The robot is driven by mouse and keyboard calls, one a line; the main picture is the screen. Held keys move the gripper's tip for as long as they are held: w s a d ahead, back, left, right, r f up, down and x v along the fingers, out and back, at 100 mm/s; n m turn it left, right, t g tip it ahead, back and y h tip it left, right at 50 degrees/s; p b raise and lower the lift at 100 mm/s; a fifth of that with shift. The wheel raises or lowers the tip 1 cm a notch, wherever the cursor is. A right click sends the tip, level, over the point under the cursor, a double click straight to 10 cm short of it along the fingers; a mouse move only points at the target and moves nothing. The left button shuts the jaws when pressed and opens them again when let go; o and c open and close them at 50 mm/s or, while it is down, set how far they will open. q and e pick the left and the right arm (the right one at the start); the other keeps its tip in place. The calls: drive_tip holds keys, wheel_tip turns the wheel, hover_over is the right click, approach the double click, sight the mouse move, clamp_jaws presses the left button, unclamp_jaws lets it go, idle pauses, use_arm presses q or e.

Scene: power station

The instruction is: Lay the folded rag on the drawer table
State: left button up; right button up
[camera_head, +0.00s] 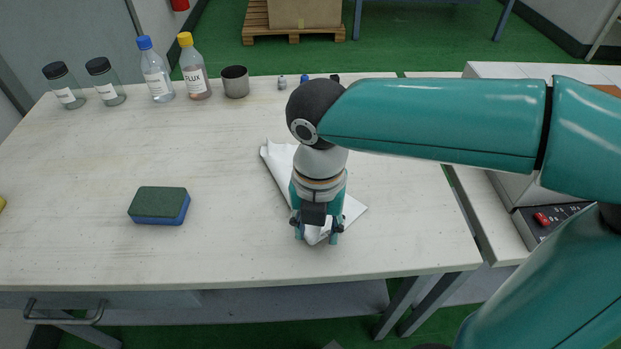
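The white folded rag (279,158) lies on the pale top of the drawer table (230,255), right of the middle. My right gripper (318,236) points down over the rag's near part. Its two fingers are apart, with white cloth showing between them. The gripper and wrist hide the middle of the rag, and I cannot tell whether the fingertips touch it. The table's drawer handle (64,320) shows at the lower left. My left gripper is not in view.
A green and blue sponge (159,205) lies left of the rag. A unit with a red switch (542,219) stands at right. The table's middle front is clear.

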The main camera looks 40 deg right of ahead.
drive_tip(key=shift+r, duration=0.1)
drive_tip(key=shift+s+a+r+p, duration=0.15)
drive_tip(key=shift+r+p, duration=0.45)
drive_tip(key=shift+p, duration=0.05)
drive_tip(key=shift+s+a+r+p, duration=0.1)
drive_tip(key=shift+s+r+p, duration=0.05)
drive_tip(key=shift+r+p, duration=0.45)
drive_tip(key=s+a+r+p, duration=0.1)
drive_tip(key=s+r+p, duration=0.2)
drive_tip(key=r+p, duration=0.4)
drive_tip(key=shift+a+r, duration=0.25)
drive_tip(key=shift+a, duration=0.1)
